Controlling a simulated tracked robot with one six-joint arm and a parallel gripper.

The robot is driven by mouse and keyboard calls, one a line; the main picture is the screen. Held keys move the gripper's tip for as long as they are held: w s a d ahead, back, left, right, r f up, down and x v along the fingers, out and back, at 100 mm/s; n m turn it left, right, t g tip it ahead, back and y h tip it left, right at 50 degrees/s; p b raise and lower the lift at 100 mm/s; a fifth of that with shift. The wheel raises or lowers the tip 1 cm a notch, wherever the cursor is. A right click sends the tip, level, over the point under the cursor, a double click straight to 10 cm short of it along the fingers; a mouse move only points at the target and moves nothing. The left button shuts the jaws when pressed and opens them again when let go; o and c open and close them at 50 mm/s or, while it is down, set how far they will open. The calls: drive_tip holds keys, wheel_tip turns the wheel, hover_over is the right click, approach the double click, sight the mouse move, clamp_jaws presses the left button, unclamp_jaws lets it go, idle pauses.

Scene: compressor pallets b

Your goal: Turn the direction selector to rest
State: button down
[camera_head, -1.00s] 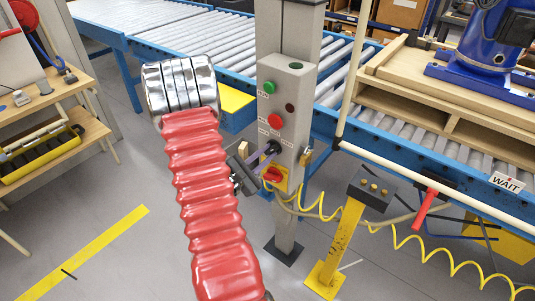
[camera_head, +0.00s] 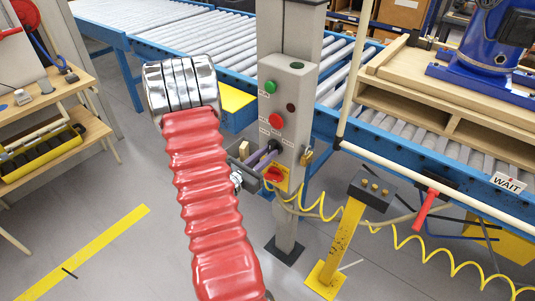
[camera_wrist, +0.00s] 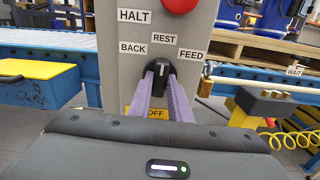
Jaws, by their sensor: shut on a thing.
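The direction selector (camera_wrist: 162,69) is a black knob on the grey control post, below labels BACK, REST and FEED. In the wrist view its handle stands about upright, below the REST label (camera_wrist: 164,38); its exact pointing is hard to tell. My gripper (camera_wrist: 161,75) has its two purple fingers shut on the knob, one on each side. In the head view my gripper (camera_head: 271,150) reaches the post from the left, and the fingers mostly hide the selector.
Above the selector are a red button (camera_head: 276,121), a dark button and a green button (camera_head: 270,87). Below is a red switch on a yellow plate (camera_head: 275,174). A yellow pedestal (camera_head: 341,238) with a coiled hose stands to the right. Roller conveyors (camera_head: 197,47) lie behind.

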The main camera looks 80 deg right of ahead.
drive_tip(key=shift+s+a+f, duration=0.15)
drive_tip(key=shift+s+f, duration=0.05)
drive_tip(key=shift+f, duration=0.05)
drive_tip(key=c, duration=2)
unclamp_jaws()
drive_tip(key=o, duration=0.4)
drive_tip(key=shift+w+r, duration=0.1)
drive_tip(key=shift+r, duration=0.05)
drive_tip(key=shift+c, duration=0.2)
drive_tip(key=v, duration=1.3)
drive_tip(key=shift+w+a, duration=0.2)
drive_tip(key=shift+a, duration=0.05)
